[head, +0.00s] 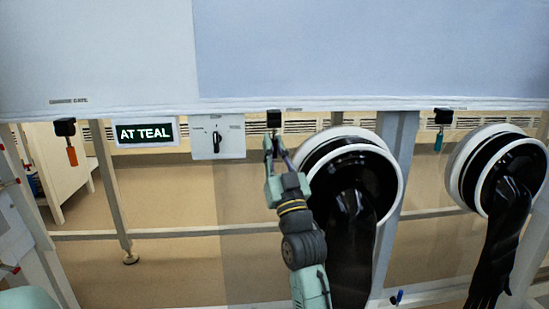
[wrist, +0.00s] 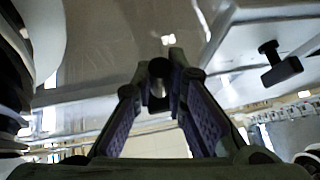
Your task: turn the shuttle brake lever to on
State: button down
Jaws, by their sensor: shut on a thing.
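A light panel (head: 229,138) under the cabinet's lower edge carries a small black lever (head: 216,141), which stands about upright. This looks like the shuttle brake lever; its print is too small to read. My gripper (head: 275,147) is to the right of this panel, just below a black block (head: 273,118) on the cabinet edge. In the wrist view my gripper (wrist: 160,88) is shut on a dark round handle (wrist: 159,72), seen nearly end-on. What this handle is joined to is unclear. A black T-shaped piece (wrist: 281,70) shows at the right, apart from the fingers.
A sign (head: 145,133) reads "AT TEAL". Black blocks with an orange tab (head: 71,156) and a teal tab (head: 438,142) hang left and right. A glove port (head: 350,150) with a black glove is close right of my arm; another port (head: 500,165) lies farther right.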

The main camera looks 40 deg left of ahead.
jog(key=shift+w+r, duration=0.1)
jog(key=c, duration=1.6)
grip_release()
jog(key=shift+a, duration=0.1)
jog(key=shift+p, duration=0.35)
